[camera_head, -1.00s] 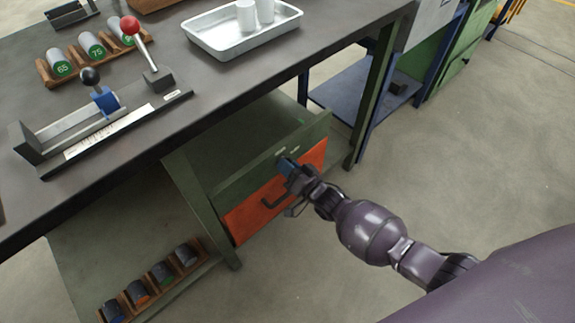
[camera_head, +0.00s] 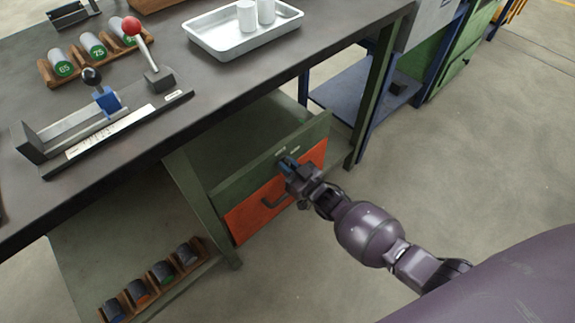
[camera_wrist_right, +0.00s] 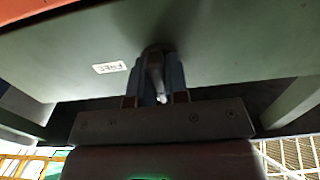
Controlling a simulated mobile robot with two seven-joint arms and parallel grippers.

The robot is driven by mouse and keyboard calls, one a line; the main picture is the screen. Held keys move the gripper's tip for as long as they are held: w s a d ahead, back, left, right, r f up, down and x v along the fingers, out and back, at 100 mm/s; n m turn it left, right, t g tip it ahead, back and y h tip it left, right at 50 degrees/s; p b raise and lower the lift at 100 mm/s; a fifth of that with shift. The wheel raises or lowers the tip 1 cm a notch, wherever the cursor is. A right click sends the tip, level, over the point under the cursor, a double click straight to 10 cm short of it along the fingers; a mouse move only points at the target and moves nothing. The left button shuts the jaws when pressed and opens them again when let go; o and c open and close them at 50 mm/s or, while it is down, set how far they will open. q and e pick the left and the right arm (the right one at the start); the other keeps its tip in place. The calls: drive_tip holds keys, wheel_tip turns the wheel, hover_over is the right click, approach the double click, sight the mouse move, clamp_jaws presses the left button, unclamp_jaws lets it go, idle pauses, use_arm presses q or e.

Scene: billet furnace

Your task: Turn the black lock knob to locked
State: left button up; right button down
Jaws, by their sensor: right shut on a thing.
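The black lock knob (camera_wrist_right: 155,74) sits on the green drawer frame, above the orange drawer front (camera_head: 262,210). In the right wrist view it shows as a dark narrow shape between the two fingers. My right gripper (camera_wrist_right: 157,88) is shut on the knob, with a finger on each side of it. In the head view the right gripper (camera_head: 287,164) is at the green panel and hides the knob. A small white label (camera_wrist_right: 110,68) reading FREE is beside the knob in the wrist view. My left gripper is not in view.
The bench top (camera_head: 190,95) overhangs the drawer and carries a metal tray (camera_head: 225,50) and a lever fixture (camera_head: 100,125). Open floor (camera_head: 450,160) lies to the right.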

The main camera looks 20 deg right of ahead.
idle(0.4)
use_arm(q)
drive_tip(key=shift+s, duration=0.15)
use_arm(e)
drive_tip(key=c, duration=1.1)
unclamp_jaws()
drive_tip(key=shift+s, duration=0.1)
drive_tip(key=shift+s+d, duration=0.15)
drive_tip(key=shift+s, duration=0.1)
use_arm(q)
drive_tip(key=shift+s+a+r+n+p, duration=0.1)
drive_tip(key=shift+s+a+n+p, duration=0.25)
drive_tip(key=shift+p, duration=0.7)
use_arm(e)
drive_tip(key=v, duration=1)
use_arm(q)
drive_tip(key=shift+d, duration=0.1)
use_arm(e)
drive_tip(key=shift+s, duration=0.1)
